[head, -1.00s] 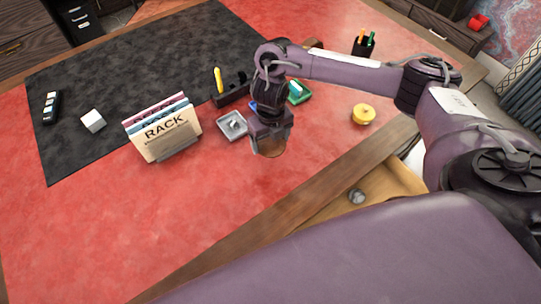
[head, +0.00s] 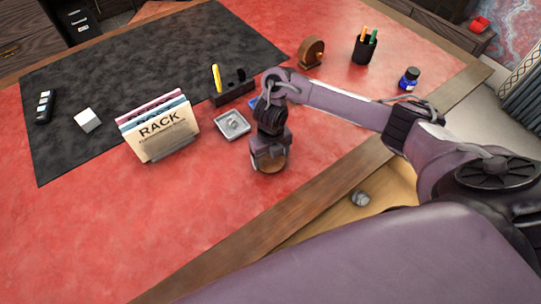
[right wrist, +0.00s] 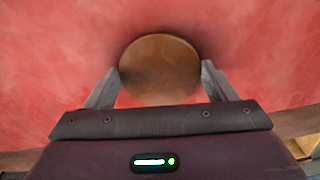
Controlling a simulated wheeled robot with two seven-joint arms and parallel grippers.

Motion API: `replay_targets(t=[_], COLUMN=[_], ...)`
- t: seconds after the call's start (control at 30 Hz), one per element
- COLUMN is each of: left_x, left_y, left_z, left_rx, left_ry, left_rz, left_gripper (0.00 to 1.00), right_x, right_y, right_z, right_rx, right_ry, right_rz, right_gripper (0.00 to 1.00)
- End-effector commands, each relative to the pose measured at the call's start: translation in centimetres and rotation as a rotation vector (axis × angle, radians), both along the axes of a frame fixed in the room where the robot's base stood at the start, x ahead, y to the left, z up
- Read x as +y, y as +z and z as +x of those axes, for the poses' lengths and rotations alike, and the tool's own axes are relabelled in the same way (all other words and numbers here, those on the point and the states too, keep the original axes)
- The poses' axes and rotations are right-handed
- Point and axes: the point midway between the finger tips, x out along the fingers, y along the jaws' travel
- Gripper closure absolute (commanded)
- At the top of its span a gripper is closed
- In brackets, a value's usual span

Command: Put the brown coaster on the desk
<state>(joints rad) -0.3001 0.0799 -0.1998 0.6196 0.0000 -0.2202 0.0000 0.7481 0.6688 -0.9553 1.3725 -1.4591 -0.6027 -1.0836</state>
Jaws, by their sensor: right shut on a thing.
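The brown coaster (head: 271,165) is a round wooden disc. My right gripper (head: 270,158) is shut on it, over the red desk top (head: 215,200) near the front wooden edge. In the right wrist view the coaster (right wrist: 160,68) sits flat between the two grey fingers (right wrist: 159,76), with red leather around it. A dark shade lies close around its far rim, but I cannot tell whether it touches the desk. My left gripper is not in view.
A file rack (head: 160,133), a grey dish (head: 232,124) and a black holder with a yellow pen (head: 217,78) stand left of my arm. A pen cup (head: 364,48) and ink bottle (head: 408,79) are behind it. A drawer (head: 318,222) is open at the front. Red leather is clear at the left front.

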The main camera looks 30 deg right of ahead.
Motion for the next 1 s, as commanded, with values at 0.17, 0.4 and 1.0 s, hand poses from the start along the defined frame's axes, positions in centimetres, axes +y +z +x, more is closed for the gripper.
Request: replay_targets(t=[0.17,0.4,1.0], left_x=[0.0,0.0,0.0], left_y=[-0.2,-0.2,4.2], left_z=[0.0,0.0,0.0], left_rx=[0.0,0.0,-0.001], left_ry=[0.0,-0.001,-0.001], left_rz=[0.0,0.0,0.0], left_gripper=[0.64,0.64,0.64], right_x=[0.0,0.0,-0.1], right_y=[-0.2,-0.2,9.1], right_z=[0.0,0.0,0.2], right_rx=[0.0,0.0,-0.006], right_ry=[0.0,0.0,0.002], right_rz=[0.0,0.0,-0.002], right_gripper=[0.06,0.0,0.0])
